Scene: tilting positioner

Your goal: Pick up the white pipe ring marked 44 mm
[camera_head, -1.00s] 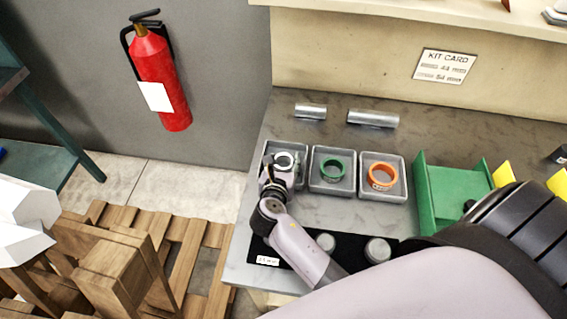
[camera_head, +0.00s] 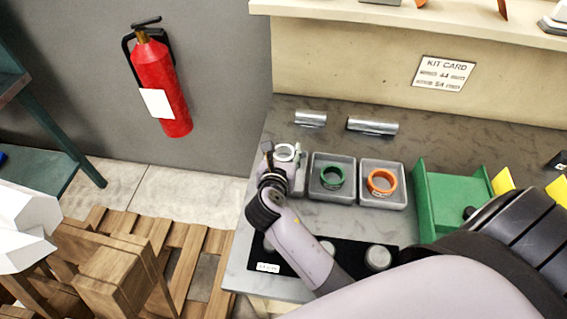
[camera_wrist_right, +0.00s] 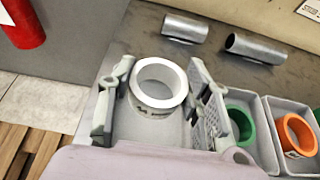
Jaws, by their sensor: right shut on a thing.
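The white pipe ring (camera_head: 284,152) is at the left end of the row of grey trays. It also shows in the right wrist view (camera_wrist_right: 140,92), upright between the two fingers, with dark marking on its side too small to read. My right gripper (camera_wrist_right: 160,78) is shut on it, one finger on each side. In the head view my right gripper (camera_head: 280,166) holds it above the leftmost grey tray (camera_head: 301,180), which the gripper and ring partly hide. My left gripper is not in view.
A green ring (camera_head: 332,169) and an orange ring (camera_head: 371,183) sit in neighbouring grey trays. Metal pipes (camera_head: 372,126) lie behind. A green fixture (camera_head: 452,198) stands to the right. A black mat (camera_head: 336,262) lies at the front, below my right arm.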

